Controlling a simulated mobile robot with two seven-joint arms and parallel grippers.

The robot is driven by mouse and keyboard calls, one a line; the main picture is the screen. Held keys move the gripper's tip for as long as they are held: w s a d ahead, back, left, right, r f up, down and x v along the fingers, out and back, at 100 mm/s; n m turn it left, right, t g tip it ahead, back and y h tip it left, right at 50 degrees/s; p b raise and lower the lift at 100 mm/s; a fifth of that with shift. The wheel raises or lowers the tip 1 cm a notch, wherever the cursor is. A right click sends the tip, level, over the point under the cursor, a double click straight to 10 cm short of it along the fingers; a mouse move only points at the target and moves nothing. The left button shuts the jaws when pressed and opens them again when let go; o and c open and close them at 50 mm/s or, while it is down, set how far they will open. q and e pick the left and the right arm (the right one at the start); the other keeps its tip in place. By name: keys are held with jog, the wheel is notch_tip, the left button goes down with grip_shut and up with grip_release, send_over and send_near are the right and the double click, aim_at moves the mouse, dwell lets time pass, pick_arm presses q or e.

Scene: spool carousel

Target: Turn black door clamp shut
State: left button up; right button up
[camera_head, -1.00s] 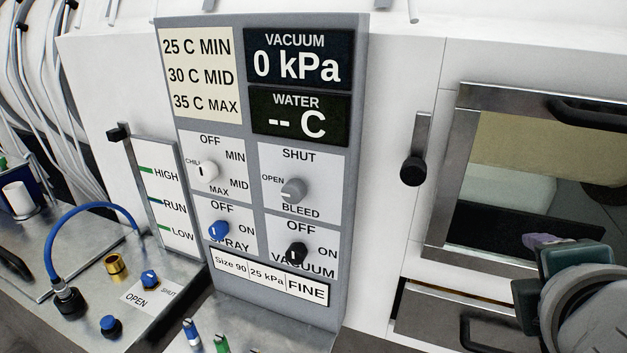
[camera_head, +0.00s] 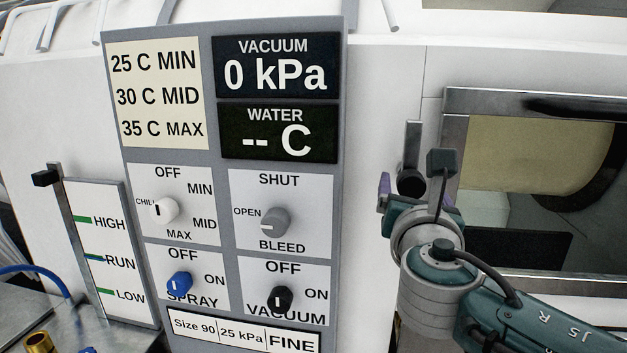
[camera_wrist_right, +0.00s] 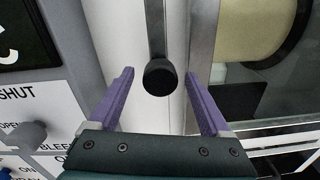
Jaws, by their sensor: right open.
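The black door clamp (camera_head: 411,182) has a round black knob at the lower end of a grey metal bar that hangs vertically on the white panel, left of the door frame. In the right wrist view the knob (camera_wrist_right: 159,78) lies between the tips of the two purple fingers, apart from both. My right gripper (camera_wrist_right: 158,85) is open around it and empty. In the head view my right gripper (camera_head: 412,195) partly covers the clamp, with its wrist below and right. The framed door (camera_head: 470,185) with its window is right of the clamp. My left gripper is not in view.
The grey control panel (camera_head: 225,170) with knobs and displays stands left of the clamp. The metal door frame (camera_wrist_right: 203,55) is close beside the right finger. White panel surface lies between the control panel and the clamp.

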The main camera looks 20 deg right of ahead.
jog(key=shift+w+d, duration=0.3)
jog(key=shift+w, duration=0.15)
grip_shut()
dwell(0.5)
